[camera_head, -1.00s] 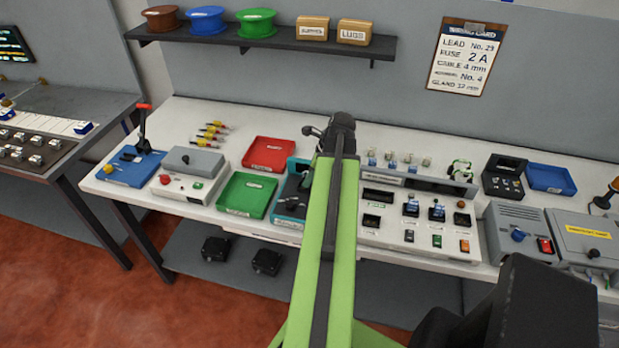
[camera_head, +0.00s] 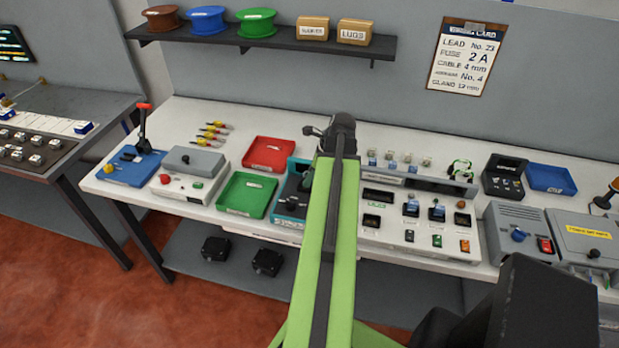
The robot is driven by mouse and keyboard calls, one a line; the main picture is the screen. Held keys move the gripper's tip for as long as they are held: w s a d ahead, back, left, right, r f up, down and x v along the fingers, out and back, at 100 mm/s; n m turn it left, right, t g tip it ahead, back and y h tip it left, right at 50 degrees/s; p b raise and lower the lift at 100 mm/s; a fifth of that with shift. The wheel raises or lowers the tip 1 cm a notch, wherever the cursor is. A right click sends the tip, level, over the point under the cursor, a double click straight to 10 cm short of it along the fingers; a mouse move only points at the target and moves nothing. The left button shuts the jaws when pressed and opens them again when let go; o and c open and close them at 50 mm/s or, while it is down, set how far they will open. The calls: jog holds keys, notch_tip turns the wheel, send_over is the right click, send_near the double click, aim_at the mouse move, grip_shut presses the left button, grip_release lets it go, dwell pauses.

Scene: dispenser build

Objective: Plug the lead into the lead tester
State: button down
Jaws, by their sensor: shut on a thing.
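The green arm runs up the middle of the picture and ends in a dark wrist joint (camera_head: 340,130) above the bench. The fingers of my gripper and anything in them are hidden behind the arm. I cannot make out the lead. No label that I can read marks the lead tester. A teal fixture (camera_head: 291,203) with dark parts stands left of the arm, partly covered by it. A pale panel unit (camera_head: 393,237) with small displays, sockets and switches stands just right of the arm. A grey box (camera_head: 517,236) with a blue knob and red switch is farther right.
A green tray (camera_head: 246,196), a red tray (camera_head: 270,154) and a blue lever press (camera_head: 128,170) stand on the left. A blue tray (camera_head: 551,179) and a black case (camera_head: 503,178) are at the right back. A shelf (camera_head: 280,43) with spools and boxes hangs above.

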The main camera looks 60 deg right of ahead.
jog(key=shift+f+b, duration=0.3)
jog(key=shift+f, duration=0.05)
dwell(0.4)
jog(key=c, duration=0.9)
grip_release()
jog(key=shift+o, duration=0.2)
jog(key=shift+r, duration=0.1)
notch_tip(320, 180, up, 7)
jog(key=p, duration=0.7)
